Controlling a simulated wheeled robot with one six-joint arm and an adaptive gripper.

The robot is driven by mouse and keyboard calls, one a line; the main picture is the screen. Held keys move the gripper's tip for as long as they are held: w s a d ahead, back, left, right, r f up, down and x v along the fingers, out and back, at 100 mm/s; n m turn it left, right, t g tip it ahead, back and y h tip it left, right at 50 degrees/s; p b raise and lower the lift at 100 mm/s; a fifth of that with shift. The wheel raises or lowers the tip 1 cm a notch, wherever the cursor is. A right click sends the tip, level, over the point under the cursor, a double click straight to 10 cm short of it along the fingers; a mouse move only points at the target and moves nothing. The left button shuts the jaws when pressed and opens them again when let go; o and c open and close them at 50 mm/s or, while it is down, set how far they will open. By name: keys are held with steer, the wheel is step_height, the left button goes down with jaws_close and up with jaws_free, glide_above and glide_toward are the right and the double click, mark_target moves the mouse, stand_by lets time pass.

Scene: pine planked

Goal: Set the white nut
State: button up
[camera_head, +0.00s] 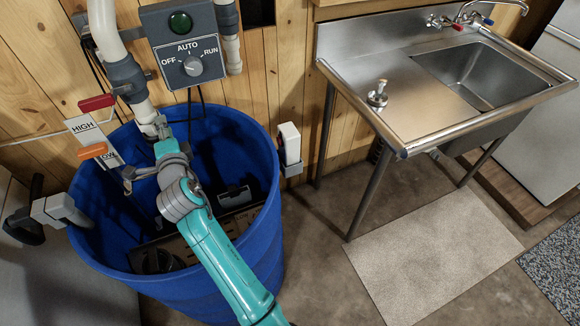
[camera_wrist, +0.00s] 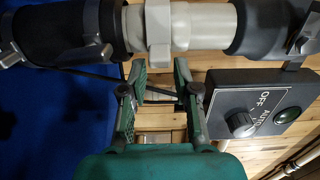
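The white nut (camera_wrist: 158,32) is a pale ring around a white pipe that runs across the top of the wrist view. In the head view it shows small on the pipe (camera_head: 146,114) above the blue barrel, partly hidden by my gripper (camera_head: 160,130). In the wrist view my gripper (camera_wrist: 161,70) has its two green fingers apart, one on each side of the nut's lower edge. The fingertips are close to the nut; I cannot tell whether they touch it. No object is held between the fingers lower down.
A blue barrel (camera_head: 262,225) stands under the pipe and my arm. A grey control box (camera_head: 185,45) with an OFF/AUTO/RUN knob hangs right of the pipe. A HIGH/LOW sign (camera_head: 88,135) with red and orange handles is at left. A steel sink (camera_head: 440,90) stands right.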

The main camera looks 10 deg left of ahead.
steer(key=shift+w+d+n+g+y, duration=0.15)
steer(key=shift+w+n+g+y, duration=0.35)
steer(key=shift+n+g+y, duration=0.5)
steer(key=shift+w+d+n+g+y, duration=0.15)
steer(key=shift+w+n+g+y, duration=0.3)
steer(key=shift+n+g+y, duration=0.5)
